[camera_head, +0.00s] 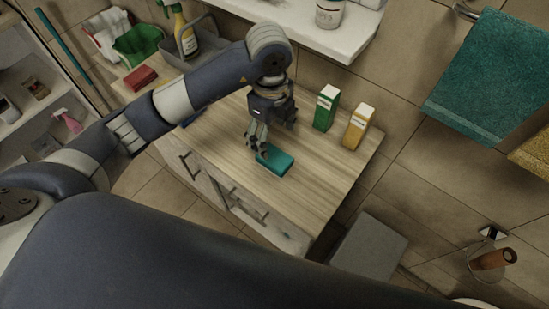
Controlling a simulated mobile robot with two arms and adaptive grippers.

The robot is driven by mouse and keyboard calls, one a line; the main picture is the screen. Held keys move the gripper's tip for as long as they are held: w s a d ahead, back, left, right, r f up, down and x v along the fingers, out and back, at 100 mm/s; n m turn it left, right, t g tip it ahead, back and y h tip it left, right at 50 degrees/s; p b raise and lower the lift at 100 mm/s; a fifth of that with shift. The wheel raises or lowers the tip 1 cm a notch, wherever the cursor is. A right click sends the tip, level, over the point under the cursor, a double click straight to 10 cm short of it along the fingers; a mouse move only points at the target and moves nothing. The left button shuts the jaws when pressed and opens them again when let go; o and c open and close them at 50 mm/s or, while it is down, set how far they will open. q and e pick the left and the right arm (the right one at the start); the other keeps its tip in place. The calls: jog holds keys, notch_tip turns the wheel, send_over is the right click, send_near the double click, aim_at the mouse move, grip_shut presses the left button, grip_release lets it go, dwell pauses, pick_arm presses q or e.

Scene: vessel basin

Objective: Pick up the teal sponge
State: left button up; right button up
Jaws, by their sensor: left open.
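The teal sponge (276,164) lies flat on the wooden counter (308,190), close to its front edge. My left gripper (262,152) points down at the sponge's upper left end, with its fingers open. The fingers cover part of that end, and I cannot tell whether they touch it. My right gripper does not show.
A green carton (325,108) and a yellow carton (357,127) stand behind the sponge to the right. A red sponge or block (140,78) lies at the counter's far left. A grey caddy with a spray bottle (185,38) stands behind my left arm. The counter's right end is clear.

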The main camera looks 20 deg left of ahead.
pick_arm(q)
jog(key=shift+a+f, duration=0.25)
jog(key=shift+f, duration=0.1)
jog(key=p, duration=0.1)
send_over(275, 157)
jog(key=a, duration=0.1)
notch_tip(275, 157, down, 4)
jog(key=shift+f, duration=0.25)
jog(key=f+p, duration=0.1)
jog(key=f, duration=0.1)
jog(key=d+f+p, duration=0.1)
jog(key=f, duration=0.1)
jog(key=shift+f, duration=0.75)
jog(key=c, duration=0.9)
